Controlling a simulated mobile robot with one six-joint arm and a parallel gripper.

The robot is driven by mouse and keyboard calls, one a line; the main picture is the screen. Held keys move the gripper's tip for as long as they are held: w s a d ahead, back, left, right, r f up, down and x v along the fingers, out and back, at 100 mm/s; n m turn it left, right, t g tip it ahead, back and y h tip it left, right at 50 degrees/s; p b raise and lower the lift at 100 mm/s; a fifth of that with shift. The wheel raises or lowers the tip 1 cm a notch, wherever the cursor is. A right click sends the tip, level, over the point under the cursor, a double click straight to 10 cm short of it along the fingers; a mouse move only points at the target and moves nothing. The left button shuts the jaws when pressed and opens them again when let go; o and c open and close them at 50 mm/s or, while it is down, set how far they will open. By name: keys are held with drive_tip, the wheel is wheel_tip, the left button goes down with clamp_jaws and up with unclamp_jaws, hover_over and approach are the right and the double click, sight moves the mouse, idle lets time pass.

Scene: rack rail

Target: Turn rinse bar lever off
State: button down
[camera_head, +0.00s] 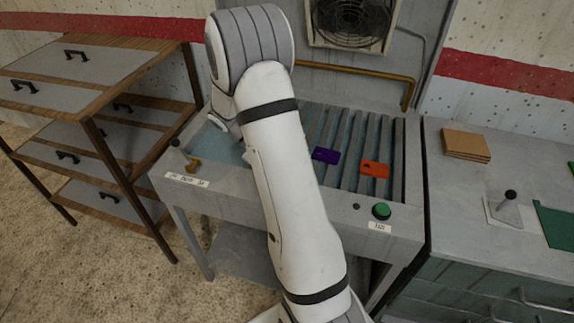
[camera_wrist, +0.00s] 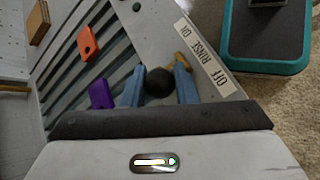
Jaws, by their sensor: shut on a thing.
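In the wrist view the rinse lever shows a round black knob (camera_wrist: 160,87) and a brass stem (camera_wrist: 182,61). My gripper (camera_wrist: 160,85) is shut on the knob, one blue finger on each side. In the head view my forearm hides the gripper. A brass fitting (camera_head: 193,164) there sits near a small front label (camera_head: 187,180), too blurred to read. I cannot tell whether it is the same lever.
A purple tag (camera_head: 325,155) and an orange tag (camera_head: 374,169) lie on the slats. A green button (camera_head: 381,211) is on the front ledge. A wooden drawer rack (camera_head: 90,125) stands left, and a counter (camera_head: 460,190) adjoins on the right.

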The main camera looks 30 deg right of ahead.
drive_tip(key=shift+f, duration=0.1)
drive_tip(key=c, duration=1.1)
unclamp_jaws()
drive_tip(key=shift+c, duration=0.2)
drive_tip(key=b+v, duration=0.1)
drive_tip(key=v, duration=0.6)
drive_tip(key=shift+w+a+r, duration=0.2)
drive_tip(key=shift+w+r, duration=0.05)
